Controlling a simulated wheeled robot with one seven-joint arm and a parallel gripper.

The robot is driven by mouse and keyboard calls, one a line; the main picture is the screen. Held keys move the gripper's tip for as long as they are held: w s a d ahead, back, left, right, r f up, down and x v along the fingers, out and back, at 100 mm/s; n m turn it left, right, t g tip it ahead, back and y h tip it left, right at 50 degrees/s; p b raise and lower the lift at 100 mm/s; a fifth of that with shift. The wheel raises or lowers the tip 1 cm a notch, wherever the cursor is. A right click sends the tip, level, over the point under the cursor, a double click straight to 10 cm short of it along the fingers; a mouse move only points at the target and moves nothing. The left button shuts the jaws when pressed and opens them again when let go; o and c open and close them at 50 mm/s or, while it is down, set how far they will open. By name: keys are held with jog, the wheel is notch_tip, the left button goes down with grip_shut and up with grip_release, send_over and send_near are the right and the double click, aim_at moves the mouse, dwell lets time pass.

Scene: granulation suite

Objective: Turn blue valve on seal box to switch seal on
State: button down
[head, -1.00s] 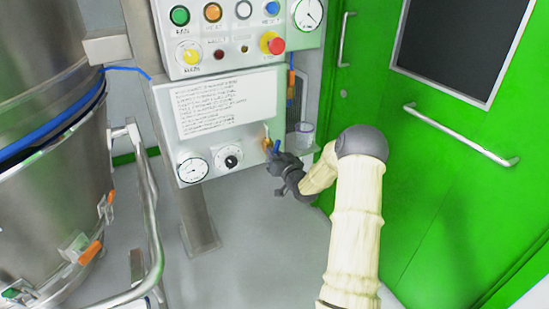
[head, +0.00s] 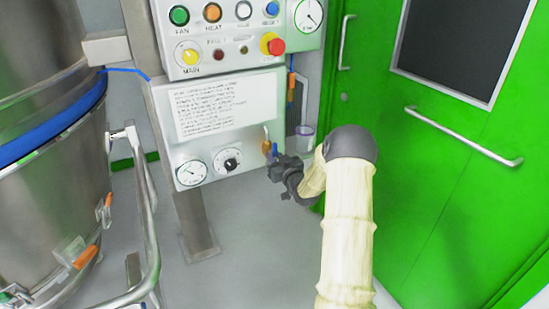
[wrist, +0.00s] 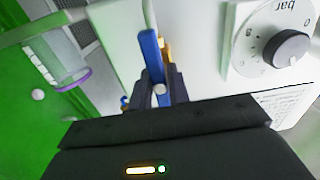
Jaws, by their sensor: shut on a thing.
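The seal box (head: 227,163) is the lower white panel in the head view, with a text placard, a gauge and a knob. The blue valve handle (head: 275,149) is at its right edge, beside a brass fitting (head: 266,146). In the wrist view the blue handle (wrist: 151,58) points up the picture, its lower part between the dark fingers. My gripper (head: 277,166) is shut on the blue handle; it also shows in the wrist view (wrist: 161,88). The fingers and handle partly hide the brass part behind.
The black pressure knob (wrist: 287,47) is close beside the gripper in the wrist view. A clear cup (head: 305,130) hangs right of the box. The green door (head: 450,190) is on the right. A steel vessel (head: 50,200) with a rail stands left.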

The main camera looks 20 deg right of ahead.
jog(key=c, duration=1.3)
grip_release()
jog(key=s, duration=0.5)
jog(key=s+p, duration=0.1)
jog(key=s, duration=0.5)
jog(key=s+p, duration=0.1)
jog(key=s, duration=0.5)
jog(key=shift+s+d, duration=0.25)
jog(key=shift+d, duration=0.1)
